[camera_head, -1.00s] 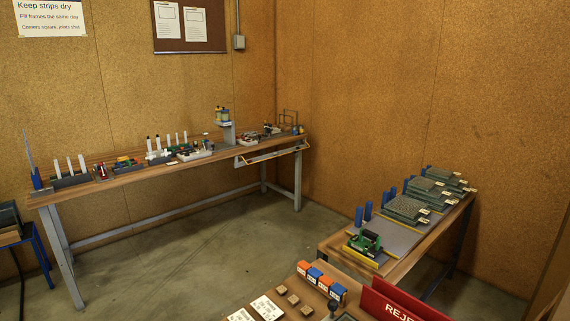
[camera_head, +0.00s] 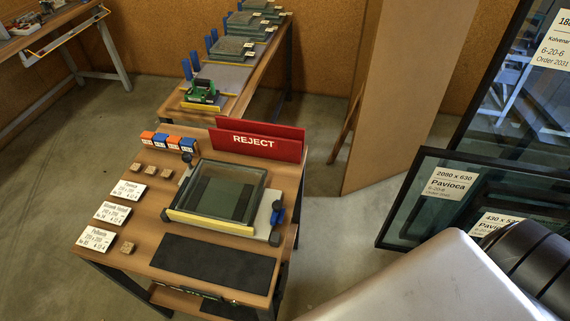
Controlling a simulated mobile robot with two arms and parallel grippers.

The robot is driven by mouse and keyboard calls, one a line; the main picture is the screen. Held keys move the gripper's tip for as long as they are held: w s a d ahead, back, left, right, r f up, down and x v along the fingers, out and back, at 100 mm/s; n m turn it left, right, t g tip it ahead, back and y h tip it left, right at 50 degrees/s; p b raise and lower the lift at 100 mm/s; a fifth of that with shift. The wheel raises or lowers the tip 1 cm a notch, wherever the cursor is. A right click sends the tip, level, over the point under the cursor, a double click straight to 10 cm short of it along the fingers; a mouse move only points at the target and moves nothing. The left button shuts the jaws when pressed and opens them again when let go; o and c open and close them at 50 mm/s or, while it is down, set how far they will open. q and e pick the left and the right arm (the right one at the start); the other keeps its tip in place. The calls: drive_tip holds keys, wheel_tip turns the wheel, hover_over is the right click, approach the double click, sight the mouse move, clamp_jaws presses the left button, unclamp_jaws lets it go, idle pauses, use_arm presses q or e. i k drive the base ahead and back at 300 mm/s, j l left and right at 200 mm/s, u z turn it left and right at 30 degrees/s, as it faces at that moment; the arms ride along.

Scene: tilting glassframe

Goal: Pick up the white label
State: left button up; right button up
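Several white labels are in view, and I cannot tell which one is meant. Three white cards with black print lie in a column on the left of the wooden bench: a far card (camera_head: 126,191), a middle card (camera_head: 112,213) and a near card (camera_head: 96,238). A white label reading "Pavioca" (camera_head: 450,184) is on a dark-framed glass unit (camera_head: 408,205) at the right. Another label (camera_head: 493,223) is lower on it, partly hidden by my own arm or body. Neither gripper shows.
On the bench (camera_head: 150,258), a glass frame (camera_head: 254,180) sits in a fixture with a yellow front bar, before a red REJECT board (camera_head: 285,142). A black mat (camera_head: 218,262) lies in front. Small wooden blocks (camera_head: 128,248) lie by the cards. Open floor lies right of the bench.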

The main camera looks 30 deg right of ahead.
sight(94, 238)
drive_tip(key=z, duration=0.75)
drive_tip(key=u, duration=1.35)
